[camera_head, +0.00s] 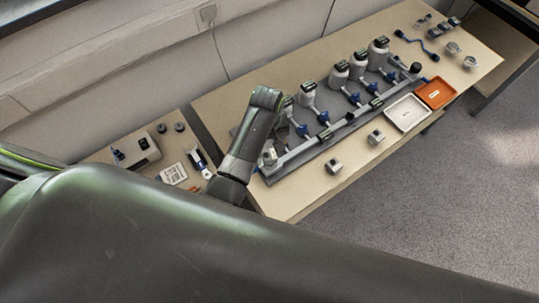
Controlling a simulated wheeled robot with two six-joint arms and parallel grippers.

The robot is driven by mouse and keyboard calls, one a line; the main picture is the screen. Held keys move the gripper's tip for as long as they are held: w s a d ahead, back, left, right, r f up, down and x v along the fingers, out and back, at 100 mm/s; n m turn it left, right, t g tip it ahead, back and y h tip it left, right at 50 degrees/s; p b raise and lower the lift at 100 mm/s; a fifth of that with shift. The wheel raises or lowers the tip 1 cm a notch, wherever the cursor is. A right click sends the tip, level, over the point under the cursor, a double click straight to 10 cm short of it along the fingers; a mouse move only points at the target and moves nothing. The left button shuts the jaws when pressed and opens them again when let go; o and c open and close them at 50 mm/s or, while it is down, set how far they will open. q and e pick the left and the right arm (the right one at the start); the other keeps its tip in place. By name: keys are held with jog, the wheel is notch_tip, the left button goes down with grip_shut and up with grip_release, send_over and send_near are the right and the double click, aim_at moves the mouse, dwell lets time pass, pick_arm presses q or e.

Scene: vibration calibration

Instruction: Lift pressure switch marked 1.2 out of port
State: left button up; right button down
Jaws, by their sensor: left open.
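A grey manifold rig (310,150) lies along the table, with a rail carrying several fittings. Several white-grey canisters with dark tops, one of them here (308,94), stand along its back side, with blue valves (325,134) in front of them. Small dark fittings sit along the rail. No marking can be read, so I cannot tell which part is the pressure switch marked 1.2. My left gripper (290,127) points down over the left end of the rig. It is open, and its fingertips are small and partly hidden by the arm. My right gripper is out of view.
A white tray (408,113) and an orange tray (436,93) lie right of the rig. Two small metal blocks, (333,167) and (376,137), stand on the front strip. A side table (100,156) holds a device. My own dark arm covers the foreground.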

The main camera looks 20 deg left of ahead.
aim_at(269, 155)
pick_arm(q)
jog(key=shift+s+d+f+p, duration=0.15)
jog(key=shift+f+p, duration=0.15)
jog(key=shift+f, duration=1.55)
jog(key=shift+s+d+f+p, duration=0.15)
jog(key=shift+f+p, duration=0.15)
jog(key=shift+f, duration=1.5)
jog(key=c, duration=1.2)
